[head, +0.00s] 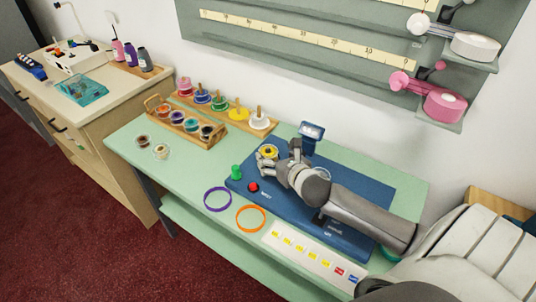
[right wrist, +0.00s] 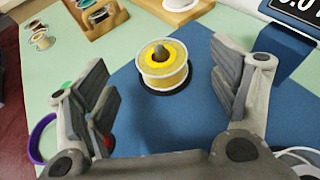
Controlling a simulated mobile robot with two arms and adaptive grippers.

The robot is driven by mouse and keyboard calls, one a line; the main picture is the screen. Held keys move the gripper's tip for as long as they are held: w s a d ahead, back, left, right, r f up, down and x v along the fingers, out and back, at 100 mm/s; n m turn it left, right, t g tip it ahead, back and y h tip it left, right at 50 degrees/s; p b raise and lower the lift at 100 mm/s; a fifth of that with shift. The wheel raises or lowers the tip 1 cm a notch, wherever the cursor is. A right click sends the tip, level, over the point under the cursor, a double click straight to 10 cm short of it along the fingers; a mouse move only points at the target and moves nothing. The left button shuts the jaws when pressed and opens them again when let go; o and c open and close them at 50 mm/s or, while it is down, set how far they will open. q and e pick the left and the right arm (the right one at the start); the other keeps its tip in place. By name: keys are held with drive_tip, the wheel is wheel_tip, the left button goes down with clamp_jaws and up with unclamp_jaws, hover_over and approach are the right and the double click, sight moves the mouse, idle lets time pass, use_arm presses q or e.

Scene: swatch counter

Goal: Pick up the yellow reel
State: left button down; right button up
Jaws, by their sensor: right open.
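The yellow reel (head: 266,150) stands upright on a dark round spot at the far edge of the blue mat (head: 370,188). In the right wrist view the reel (right wrist: 162,70) shows a yellow top rim, a pale wound body and a dark centre peg. My right gripper (head: 279,158) is just to the right of the reel in the head view. It is open and empty, its fingers (right wrist: 162,90) spread to either side with the reel ahead between them, apart from both. My left gripper is not in view.
A rack of coloured reels on pegs (head: 228,116) and a wooden tray of small reels (head: 186,128) stand behind. A small display (head: 312,132) stands close by the gripper. A green piece (head: 236,172), a red button (head: 253,187), purple (head: 217,199) and orange rings (head: 251,218) lie in front.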

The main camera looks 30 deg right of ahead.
sight(269, 152)
drive_tip(key=shift+f+p+x, duration=0.15)
drive_tip(key=shift+f+x, duration=0.05)
drive_tip(key=shift+x, duration=1.15)
drive_tip(key=shift+f+p+x, duration=0.15)
drive_tip(key=shift+f+x, duration=0.05)
drive_tip(key=shift+x, duration=1.2)
drive_tip(key=shift+s, duration=0.15)
drive_tip(key=shift+c, duration=0.4)
drive_tip(key=c, duration=1)
